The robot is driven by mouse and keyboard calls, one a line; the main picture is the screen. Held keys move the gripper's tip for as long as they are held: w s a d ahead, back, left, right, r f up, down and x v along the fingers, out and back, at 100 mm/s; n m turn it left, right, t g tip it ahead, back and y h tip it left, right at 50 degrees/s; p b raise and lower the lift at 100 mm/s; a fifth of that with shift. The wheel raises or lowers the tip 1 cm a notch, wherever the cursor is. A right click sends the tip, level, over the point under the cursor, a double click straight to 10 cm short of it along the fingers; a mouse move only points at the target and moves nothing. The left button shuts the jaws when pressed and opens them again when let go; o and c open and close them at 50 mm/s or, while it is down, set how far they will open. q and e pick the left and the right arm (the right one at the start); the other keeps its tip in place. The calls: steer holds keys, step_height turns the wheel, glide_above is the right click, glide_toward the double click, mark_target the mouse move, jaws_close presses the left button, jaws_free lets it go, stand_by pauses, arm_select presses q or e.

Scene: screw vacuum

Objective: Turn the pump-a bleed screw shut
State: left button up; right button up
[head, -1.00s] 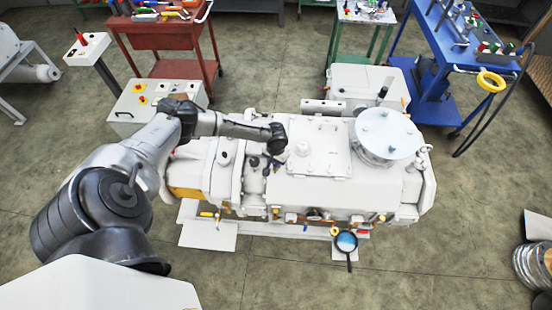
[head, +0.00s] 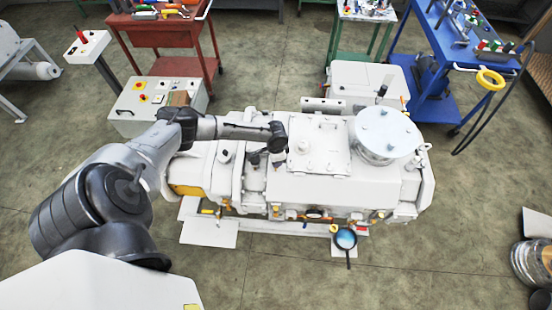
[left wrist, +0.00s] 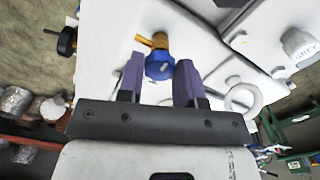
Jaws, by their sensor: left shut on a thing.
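A blue screw head (left wrist: 159,66) sits on a brass fitting (left wrist: 155,41) on the white pump body in the left wrist view. It looks like the bleed screw; no label on it is readable. My left gripper (left wrist: 160,77) has its two purple fingers on either side of the blue head and is shut on it. In the head view, my left arm reaches over the white pump unit (head: 340,182), with the wrist turned down near its middle. The screw cannot be made out there. My right gripper is not in view.
A round white lid (head: 388,134) and a raised cover plate (head: 319,148) stand right of my wrist. A magnifier-like round mirror (head: 345,239) is at the pump's front. A red cart (head: 160,40), blue cart (head: 440,40) and control box (head: 150,108) stand behind.

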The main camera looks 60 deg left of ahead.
arm_select(q)
steer(key=shift+m, duration=0.5)
steer(key=o, duration=0.9)
steer(key=shift+o, duration=0.2)
steer(key=shift+r, duration=0.5)
step_height(320, 180, up, 13)
steer(key=shift+f, duration=0.1)
stand_by(0.3)
